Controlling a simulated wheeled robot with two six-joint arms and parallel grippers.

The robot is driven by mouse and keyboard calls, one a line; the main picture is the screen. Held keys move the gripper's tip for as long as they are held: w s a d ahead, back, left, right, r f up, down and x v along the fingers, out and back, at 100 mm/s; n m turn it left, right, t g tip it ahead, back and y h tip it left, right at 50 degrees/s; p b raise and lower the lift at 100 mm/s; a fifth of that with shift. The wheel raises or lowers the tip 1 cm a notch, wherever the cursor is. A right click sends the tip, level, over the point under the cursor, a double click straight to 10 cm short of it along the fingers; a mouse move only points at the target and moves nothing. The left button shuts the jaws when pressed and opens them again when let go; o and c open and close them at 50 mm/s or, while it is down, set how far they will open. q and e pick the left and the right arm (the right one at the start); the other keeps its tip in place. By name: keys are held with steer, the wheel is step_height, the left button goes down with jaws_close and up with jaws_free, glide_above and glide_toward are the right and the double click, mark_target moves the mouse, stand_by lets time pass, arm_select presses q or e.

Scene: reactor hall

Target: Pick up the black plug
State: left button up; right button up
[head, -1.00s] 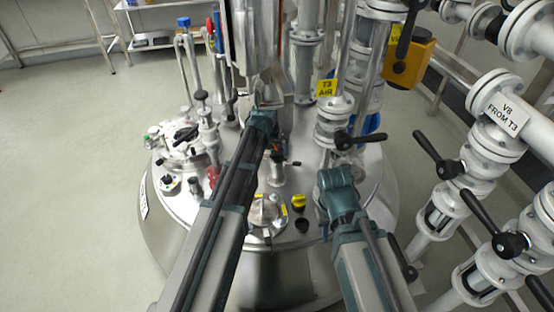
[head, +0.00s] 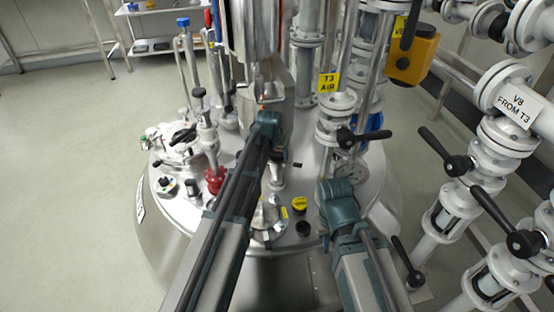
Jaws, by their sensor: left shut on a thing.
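A small round black piece (head: 303,229), which looks like the black plug, sits on the steel vessel lid just in front of a yellow cap (head: 299,205). My left arm reaches over the lid, and its gripper (head: 264,88) is at the far side, beyond the black piece and apart from it. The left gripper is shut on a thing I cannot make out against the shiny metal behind. My right gripper (head: 338,192) is over the right part of the lid, close to the right of the black piece. Its fingers are hidden behind its wrist.
The round vessel lid (head: 362,205) is crowded with fittings: a red fitting (head: 215,180), a glass port (head: 183,150) and a pipe tagged T3 AIR (head: 328,83). White valves with black handles (head: 458,165) crowd the right. Open floor (head: 75,160) lies at left.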

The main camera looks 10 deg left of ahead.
arm_select(q)
steer(key=c, duration=0.5)
steer(key=shift+r, duration=0.15)
arm_select(e)
steer(key=shift+r, duration=0.15)
